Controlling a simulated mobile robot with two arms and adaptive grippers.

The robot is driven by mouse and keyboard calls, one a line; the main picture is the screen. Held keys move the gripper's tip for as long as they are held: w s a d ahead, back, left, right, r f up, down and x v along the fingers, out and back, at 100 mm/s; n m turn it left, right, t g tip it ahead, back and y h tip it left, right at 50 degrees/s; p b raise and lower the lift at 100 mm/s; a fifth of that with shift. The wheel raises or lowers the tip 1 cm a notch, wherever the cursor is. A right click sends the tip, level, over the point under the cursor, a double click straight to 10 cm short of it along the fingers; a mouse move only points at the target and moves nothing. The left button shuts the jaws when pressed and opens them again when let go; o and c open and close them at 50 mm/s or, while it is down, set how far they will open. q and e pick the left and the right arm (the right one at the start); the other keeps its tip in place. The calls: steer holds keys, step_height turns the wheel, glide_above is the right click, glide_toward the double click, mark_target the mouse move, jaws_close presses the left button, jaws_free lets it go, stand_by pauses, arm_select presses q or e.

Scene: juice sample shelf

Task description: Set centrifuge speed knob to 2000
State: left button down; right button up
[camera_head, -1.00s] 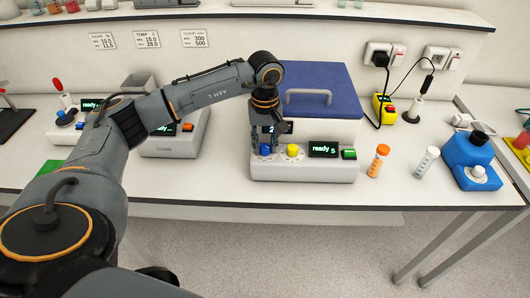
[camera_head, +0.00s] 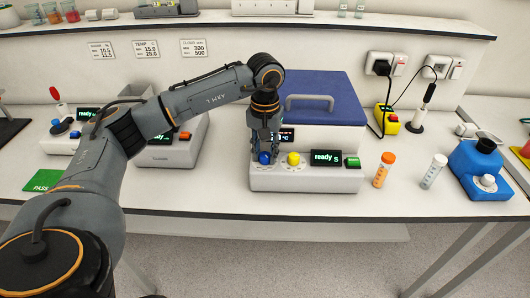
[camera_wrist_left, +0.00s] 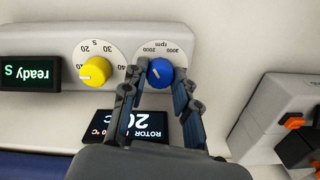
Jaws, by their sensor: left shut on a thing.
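The centrifuge (camera_head: 315,178) is a white machine with a blue lid (camera_head: 312,92) and a front panel. Its blue rpm knob (camera_head: 265,157) is at the panel's left end; the wrist view shows the knob (camera_wrist_left: 160,72) below printed marks for 2000 and 3000. I cannot read its exact setting. My left gripper (camera_head: 265,150) points down over the knob, and in the wrist view its fingers (camera_wrist_left: 158,84) are shut on either side of it. A yellow knob (camera_head: 293,159) marked in seconds sits beside it. The display (camera_head: 325,158) reads "ready". My right gripper is out of view.
An orange-capped tube (camera_head: 383,170) and a white tube (camera_head: 433,171) stand right of the centrifuge, then a blue device (camera_head: 480,165). Another white instrument (camera_head: 175,150) stands to the left, behind my arm. A shelf (camera_head: 250,22) runs along the back.

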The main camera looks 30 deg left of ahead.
mark_target(265, 155)
arm_select(q)
steer(key=shift+r, duration=0.1)
steer(key=c, duration=1.3)
jaws_free()
step_height(265, 155, up, 12)
